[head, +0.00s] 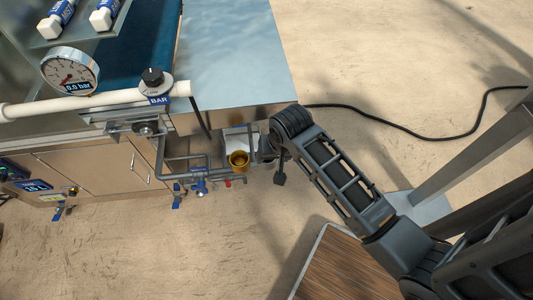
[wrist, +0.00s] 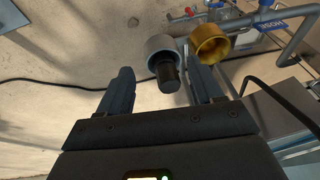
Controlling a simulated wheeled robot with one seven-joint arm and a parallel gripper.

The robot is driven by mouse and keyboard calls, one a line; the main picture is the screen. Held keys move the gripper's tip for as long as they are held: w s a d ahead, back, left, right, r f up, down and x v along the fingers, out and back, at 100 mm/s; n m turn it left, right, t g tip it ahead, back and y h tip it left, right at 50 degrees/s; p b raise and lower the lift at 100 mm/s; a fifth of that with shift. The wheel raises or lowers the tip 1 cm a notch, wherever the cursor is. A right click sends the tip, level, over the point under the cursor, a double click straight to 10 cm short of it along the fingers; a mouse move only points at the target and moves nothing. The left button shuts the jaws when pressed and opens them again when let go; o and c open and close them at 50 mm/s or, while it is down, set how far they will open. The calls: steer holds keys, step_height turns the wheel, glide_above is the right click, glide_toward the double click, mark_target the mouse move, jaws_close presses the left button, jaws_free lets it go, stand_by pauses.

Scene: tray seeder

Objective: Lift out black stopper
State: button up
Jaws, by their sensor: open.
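In the wrist view the black stopper (wrist: 169,76) is a dark cylinder standing out of a round grey socket (wrist: 160,47). My gripper (wrist: 157,62) is open, with one finger on each side of the stopper in the picture. The stopper shows nearer to the right finger, and I see no clear contact. How deep it lies between the fingers I cannot tell. In the head view my arm hides most of this spot, and I cannot make out the stopper there.
A brass cup (wrist: 210,43) sits right beside the grey socket; it also shows in the head view (head: 239,160). Grey pipes (head: 185,175) and a blue valve (head: 199,186) lie left of it. A pressure gauge (head: 70,71) reads 0.0 bar. A black cable (head: 400,127) crosses the open floor.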

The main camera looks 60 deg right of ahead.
steer(key=w+d+r+m+g, duration=0.1)
steer(key=w+d+r+m+g+y, duration=0.1)
steer(key=d, duration=0.1)
steer(key=w+d+r, duration=0.1)
steer(key=w, duration=0.1)
steer(key=shift+d+m+g+y+b, duration=0.3)
steer(key=shift+d+m+g, duration=0.1)
step_height(320, 180, down, 2)
steer(key=shift+f, duration=0.1)
steer(key=f, duration=0.3)
steer(key=a+f, duration=0.1)
steer(key=f, duration=0.1)
steer(key=shift+w+f, duration=0.2)
steer(key=shift+f, duration=0.05)
steer(key=c, duration=1.1)
steer(key=shift+c, duration=0.2)
